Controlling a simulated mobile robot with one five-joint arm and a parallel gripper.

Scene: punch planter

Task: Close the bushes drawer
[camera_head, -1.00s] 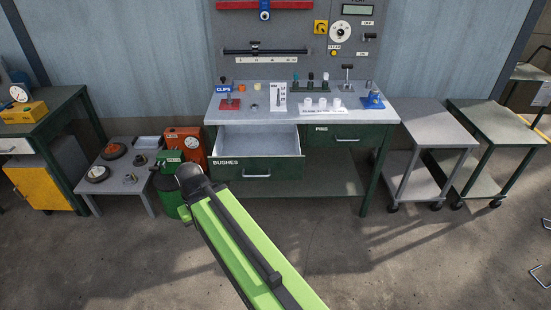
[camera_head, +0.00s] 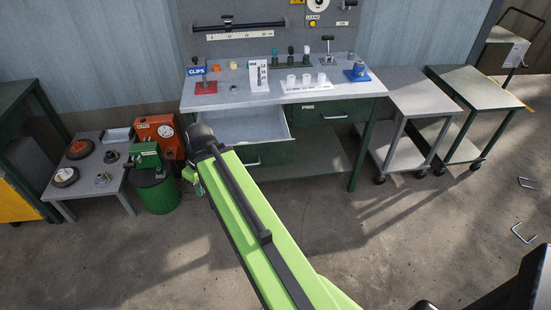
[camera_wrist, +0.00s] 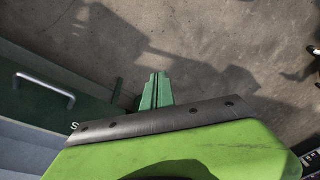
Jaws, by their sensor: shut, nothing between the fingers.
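The bushes drawer (camera_head: 270,153) is pulled open at the left of the green workbench, its grey inside bare where it shows. My arm hides its left front and label in the head view. In the wrist view the drawer's green front (camera_wrist: 105,112) and metal handle (camera_wrist: 45,88) are at the left, with one label letter showing. My gripper (camera_wrist: 158,76) has its green fingers together and empty. It is beside the end of the drawer front, over the floor in the picture; contact cannot be told.
The workbench top (camera_head: 225,97) carries small parts and stands. The second drawer (camera_head: 328,112) is shut. A low table (camera_head: 95,185) and a green canister (camera_head: 155,190) stand left of my arm. A grey cart (camera_head: 410,95) stands right. The floor in front is mostly clear.

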